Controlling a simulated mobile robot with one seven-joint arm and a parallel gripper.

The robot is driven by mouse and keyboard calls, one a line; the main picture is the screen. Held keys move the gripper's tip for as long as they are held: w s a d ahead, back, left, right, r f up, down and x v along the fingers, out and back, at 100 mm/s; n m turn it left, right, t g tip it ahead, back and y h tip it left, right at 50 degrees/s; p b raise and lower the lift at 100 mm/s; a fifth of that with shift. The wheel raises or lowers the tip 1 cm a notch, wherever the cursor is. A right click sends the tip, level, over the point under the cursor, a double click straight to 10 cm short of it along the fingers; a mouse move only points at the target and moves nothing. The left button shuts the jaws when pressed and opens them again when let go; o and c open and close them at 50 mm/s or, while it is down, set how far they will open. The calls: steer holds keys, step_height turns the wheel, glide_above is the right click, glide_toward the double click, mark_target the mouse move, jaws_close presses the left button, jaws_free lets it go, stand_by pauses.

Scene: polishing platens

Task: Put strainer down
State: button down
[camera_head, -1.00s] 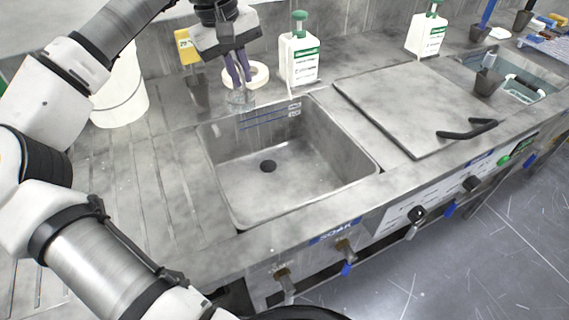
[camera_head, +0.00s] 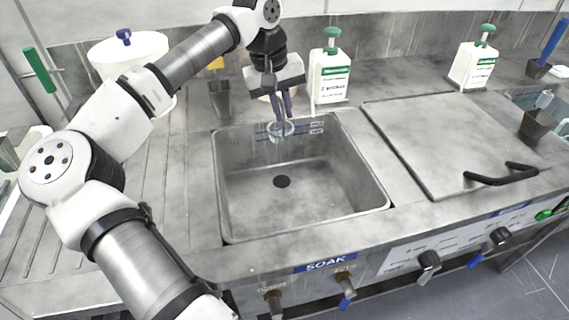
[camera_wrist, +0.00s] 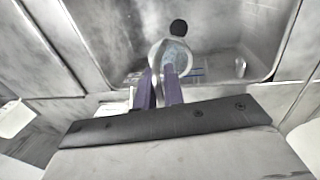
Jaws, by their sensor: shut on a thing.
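My gripper (camera_head: 284,108) has purple fingers and is shut on the strainer (camera_head: 281,129), a small clear round piece. It holds the strainer over the back edge of the soak sink (camera_head: 300,185). In the wrist view my gripper (camera_wrist: 160,85) points into the sink, with the strainer (camera_wrist: 172,58) at its fingertips. The dark drain hole (camera_head: 282,181) in the sink floor is uncovered, and it also shows in the wrist view (camera_wrist: 179,28). Whether the strainer touches the sink wall I cannot tell.
A white pump bottle (camera_head: 330,75) stands close to the right of my gripper, and another pump bottle (camera_head: 473,65) is farther right. A grey lid with a black handle (camera_head: 440,140) lies right of the sink. A white bucket (camera_head: 130,62) stands behind my arm. The sink is empty.

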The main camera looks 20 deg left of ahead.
mark_target(274, 129)
step_height(274, 129, down, 15)
steer(key=shift+r+p, duration=0.1)
steer(key=shift+p, duration=0.4)
steer(key=shift+f, duration=0.25)
steer(key=c, duration=1.5)
jaws_free()
steer(key=shift+r, duration=0.1)
steer(key=shift+r, duration=0.1)
steer(key=r, duration=0.4)
steer(key=s+a+r+b, duration=0.1)
steer(key=r, duration=0.3)
steer(key=a+r, duration=0.1)
steer(key=r, duration=0.3)
steer(key=shift+s, duration=0.2)
